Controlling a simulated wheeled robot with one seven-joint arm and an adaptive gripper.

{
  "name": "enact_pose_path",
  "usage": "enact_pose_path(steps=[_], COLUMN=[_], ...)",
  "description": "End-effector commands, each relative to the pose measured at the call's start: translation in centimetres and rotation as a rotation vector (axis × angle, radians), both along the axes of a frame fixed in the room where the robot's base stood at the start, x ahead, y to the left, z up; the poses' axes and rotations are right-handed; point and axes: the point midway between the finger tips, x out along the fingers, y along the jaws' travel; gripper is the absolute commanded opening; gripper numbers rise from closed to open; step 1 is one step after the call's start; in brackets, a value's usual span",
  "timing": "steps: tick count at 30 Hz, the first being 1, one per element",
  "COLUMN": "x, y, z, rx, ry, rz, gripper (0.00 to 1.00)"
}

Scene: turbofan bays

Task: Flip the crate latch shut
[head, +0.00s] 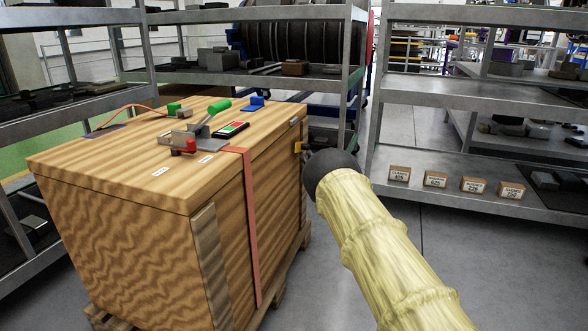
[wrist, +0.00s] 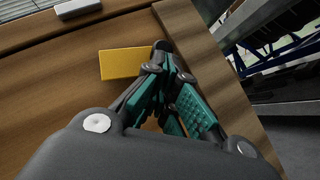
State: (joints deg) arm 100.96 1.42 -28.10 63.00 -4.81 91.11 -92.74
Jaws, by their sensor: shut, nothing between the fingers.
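The wooden crate (head: 130,235) stands on the left in the head view, its lid down. A yellow latch plate (head: 298,147) sits on the crate's right-hand side below the lid; it also shows as a flat yellow plate in the wrist view (wrist: 122,64). A small grey piece (wrist: 78,8) is fixed above it near the lid edge, also visible in the head view (head: 294,121). My gripper (wrist: 162,50) is shut and empty, its fingertips at the yellow plate's right end. I cannot tell whether they touch it. In the head view my arm's dark end hides most of the gripper.
An orange strap (head: 250,210) hangs down the crate. A shelf (head: 480,185) with small labelled boxes stands right; the floor between is clear.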

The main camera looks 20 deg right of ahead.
Motion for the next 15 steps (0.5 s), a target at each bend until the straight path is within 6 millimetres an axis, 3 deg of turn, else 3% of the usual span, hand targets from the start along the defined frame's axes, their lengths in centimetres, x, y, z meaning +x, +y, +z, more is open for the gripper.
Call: enact_pose_path(steps=[6, 15], x=[1.0, 1.9], y=[-1.6, -2.0], z=[0.8, 2.1], rx=[0.0, 0.002], ry=[0.002, 0.001], rz=[-0.009, -0.007], gripper=[0.0, 0.0])
